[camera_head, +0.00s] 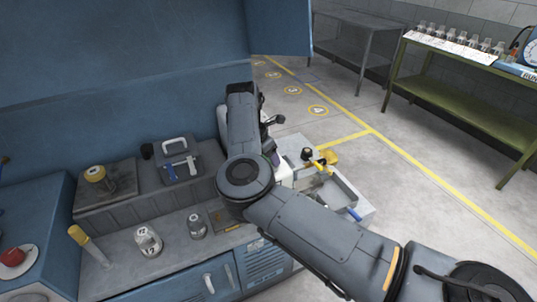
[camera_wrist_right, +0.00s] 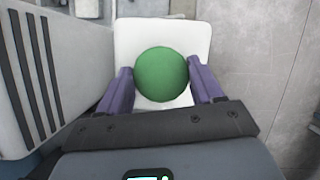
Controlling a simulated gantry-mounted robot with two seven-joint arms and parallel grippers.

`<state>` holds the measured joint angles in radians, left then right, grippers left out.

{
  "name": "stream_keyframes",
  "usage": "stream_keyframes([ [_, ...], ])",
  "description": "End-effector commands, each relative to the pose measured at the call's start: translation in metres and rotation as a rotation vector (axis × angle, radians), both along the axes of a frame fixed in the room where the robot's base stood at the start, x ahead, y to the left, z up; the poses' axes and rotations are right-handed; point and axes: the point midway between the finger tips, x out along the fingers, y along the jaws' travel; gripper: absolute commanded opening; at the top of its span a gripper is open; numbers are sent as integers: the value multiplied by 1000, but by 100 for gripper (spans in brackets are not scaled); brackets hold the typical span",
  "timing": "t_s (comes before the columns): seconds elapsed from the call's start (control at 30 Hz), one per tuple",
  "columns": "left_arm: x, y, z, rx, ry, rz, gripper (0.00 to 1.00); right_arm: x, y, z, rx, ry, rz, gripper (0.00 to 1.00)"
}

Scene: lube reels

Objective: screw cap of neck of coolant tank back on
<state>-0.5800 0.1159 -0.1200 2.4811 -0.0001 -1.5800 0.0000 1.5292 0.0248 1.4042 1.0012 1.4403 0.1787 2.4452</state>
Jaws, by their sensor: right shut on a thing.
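My right gripper (camera_wrist_right: 159,72) has its two purple fingers shut on a round green cap (camera_wrist_right: 161,76), one on either side. The cap is over the white top of the coolant tank (camera_wrist_right: 130,38). I cannot tell whether the cap touches the neck, as the cap hides it. In the head view my right arm comes in from the lower right and hides the cap and most of the tank; a little white shows beside the arm. My left gripper is not in view.
A blue cabinet stands behind a grey bench (camera_head: 115,272) with a toolbox (camera_head: 182,163), glass jars (camera_head: 148,241) and a yellow-handled tool (camera_head: 86,242). A tray (camera_head: 340,193) stands right of my arm.

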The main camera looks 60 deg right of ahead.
Motion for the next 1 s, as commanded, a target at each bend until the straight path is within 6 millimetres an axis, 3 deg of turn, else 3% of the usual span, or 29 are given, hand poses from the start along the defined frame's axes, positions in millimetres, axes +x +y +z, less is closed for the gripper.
stream_keyframes([
  [0.37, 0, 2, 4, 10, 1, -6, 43, 0, 0, 0, 1, -1, -100, 32],
  [0.4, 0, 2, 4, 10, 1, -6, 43, 0, 0, 0, 1, 0, -100, 69],
  [0.57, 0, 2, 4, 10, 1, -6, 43, 0, 0, 0, 1, 0, -99, 93],
  [1.0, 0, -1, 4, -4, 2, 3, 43, 0, 0, 0, 0, 0, -97, 100],
])
